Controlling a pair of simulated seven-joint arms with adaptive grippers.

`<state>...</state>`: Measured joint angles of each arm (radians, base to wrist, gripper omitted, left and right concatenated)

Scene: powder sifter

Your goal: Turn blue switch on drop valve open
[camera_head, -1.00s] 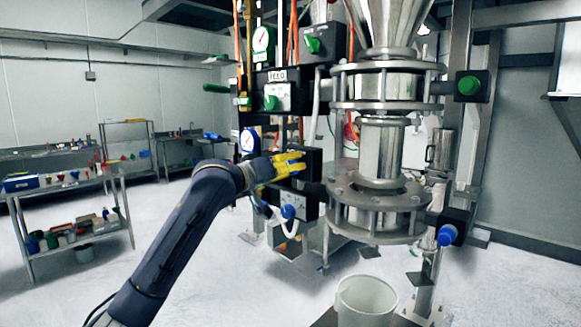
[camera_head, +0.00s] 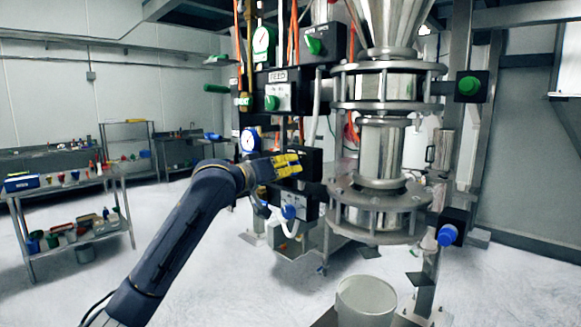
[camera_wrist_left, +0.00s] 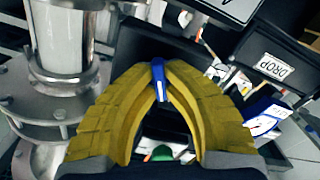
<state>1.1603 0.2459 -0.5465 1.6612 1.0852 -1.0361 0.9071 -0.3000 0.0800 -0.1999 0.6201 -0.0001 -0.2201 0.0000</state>
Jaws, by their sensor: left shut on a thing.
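My left gripper (camera_head: 287,166) has yellow fingers and reaches in from the left to the black valve box (camera_head: 312,168) beside the steel sifter column. In the left wrist view its fingertips (camera_wrist_left: 158,82) are shut on the blue switch (camera_wrist_left: 158,70), which stands out from a black box face. The switch is hidden behind the fingers in the head view. A white label reading DROP (camera_wrist_left: 276,67) is to the right of the fingers in the wrist view. My right gripper is in neither view.
The steel column (camera_head: 383,150) stands right of the gripper, with a flange (camera_head: 380,205) close by. A white bucket (camera_head: 366,300) is below. A lower blue knob (camera_head: 289,212) and a round gauge (camera_head: 250,140) are near the gripper. A green switch (camera_head: 271,102) is above.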

